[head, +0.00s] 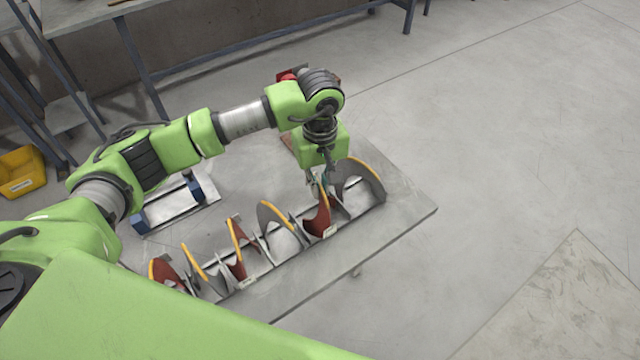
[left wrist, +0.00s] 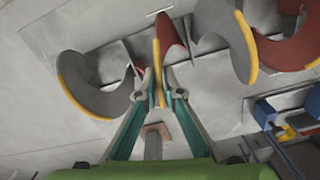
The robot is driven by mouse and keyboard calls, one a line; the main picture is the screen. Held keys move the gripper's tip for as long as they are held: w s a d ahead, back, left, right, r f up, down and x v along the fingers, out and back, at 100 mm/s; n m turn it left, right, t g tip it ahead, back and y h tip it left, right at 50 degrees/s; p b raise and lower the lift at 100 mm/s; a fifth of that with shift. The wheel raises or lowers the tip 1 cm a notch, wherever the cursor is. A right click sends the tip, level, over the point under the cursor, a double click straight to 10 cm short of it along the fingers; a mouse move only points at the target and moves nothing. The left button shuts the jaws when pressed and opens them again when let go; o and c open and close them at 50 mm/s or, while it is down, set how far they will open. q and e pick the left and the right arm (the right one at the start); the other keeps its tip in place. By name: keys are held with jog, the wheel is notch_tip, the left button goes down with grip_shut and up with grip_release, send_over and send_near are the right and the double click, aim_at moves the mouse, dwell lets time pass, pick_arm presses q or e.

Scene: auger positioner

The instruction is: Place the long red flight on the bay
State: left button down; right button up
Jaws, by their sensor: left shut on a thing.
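My left gripper (head: 321,184) reaches down to a row of curved flights on a long grey rack (head: 290,268). It is shut on a red flight (head: 318,218) with a yellow edge. In the left wrist view the fingertips of this gripper (left wrist: 157,92) pinch the flight's yellow edge, and its red face (left wrist: 172,34) shows beyond them. The flight stands upright between grey dividers in the row; whether it rests fully on the rack is hard to tell. My right gripper is not in view.
A grey flight (head: 366,183) stands just right of the held one, and another grey flight (head: 279,222) stands to its left. Further left are red flights (head: 236,262). A blue-ended fixture (head: 170,205) lies behind the row. The floor at right is clear.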

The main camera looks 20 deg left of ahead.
pick_arm(q)
jog(key=c, duration=2.2)
grip_release()
jog(key=shift+o, duration=0.2)
jog(key=shift+r, duration=0.2)
notch_tip(320, 180, up, 12)
jog(key=b, duration=0.3)
jog(key=shift+s+f, duration=0.1)
jog(key=shift+f, duration=0.1)
